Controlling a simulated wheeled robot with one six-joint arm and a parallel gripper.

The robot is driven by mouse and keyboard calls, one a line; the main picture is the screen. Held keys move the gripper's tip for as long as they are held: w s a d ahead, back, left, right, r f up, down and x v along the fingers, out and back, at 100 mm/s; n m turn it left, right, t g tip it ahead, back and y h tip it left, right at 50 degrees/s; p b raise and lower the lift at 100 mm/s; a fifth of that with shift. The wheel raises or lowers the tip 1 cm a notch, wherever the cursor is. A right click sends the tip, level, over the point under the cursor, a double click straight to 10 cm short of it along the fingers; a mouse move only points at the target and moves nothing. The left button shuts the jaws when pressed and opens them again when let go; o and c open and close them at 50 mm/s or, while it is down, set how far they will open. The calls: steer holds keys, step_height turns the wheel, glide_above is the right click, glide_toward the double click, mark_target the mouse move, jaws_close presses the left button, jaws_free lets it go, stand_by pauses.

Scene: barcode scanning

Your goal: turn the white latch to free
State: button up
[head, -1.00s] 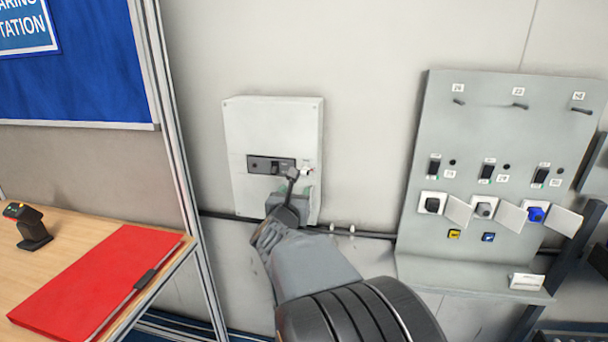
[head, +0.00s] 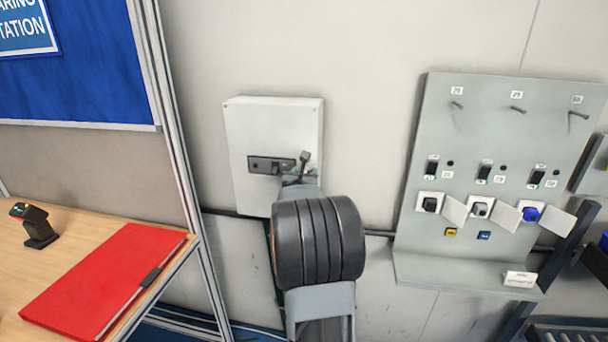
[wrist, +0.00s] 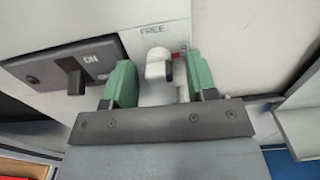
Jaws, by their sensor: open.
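The white latch (wrist: 157,66) shows in the wrist view as a rounded white knob with a dark side, on the pale wall box (head: 240,185) below the printed word FREE (wrist: 153,29). A small red mark is to its right. My gripper (wrist: 161,78) is open, its two green fingers on either side of the latch in the picture. I cannot tell whether they touch it. In the head view my gripper (head: 298,165) is at the box's lower right, and my arm hides the latch there.
A dark switch plate (wrist: 70,68) marked ON, with a black lever, is left of the latch. A grey panel (head: 430,245) with switches, sockets and pegs stands at the right. A desk with a red folder (head: 105,280) is at the lower left.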

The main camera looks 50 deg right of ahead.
steer(key=shift+c, duration=0.3)
steer(key=c, duration=0.7)
steer(key=shift+a, duration=0.2)
steer(key=shift+c, duration=0.7)
steer(key=shift+d+n+b, duration=0.2)
steer(key=shift+n+b, duration=3.7)
steer(key=shift+n, duration=5.2)
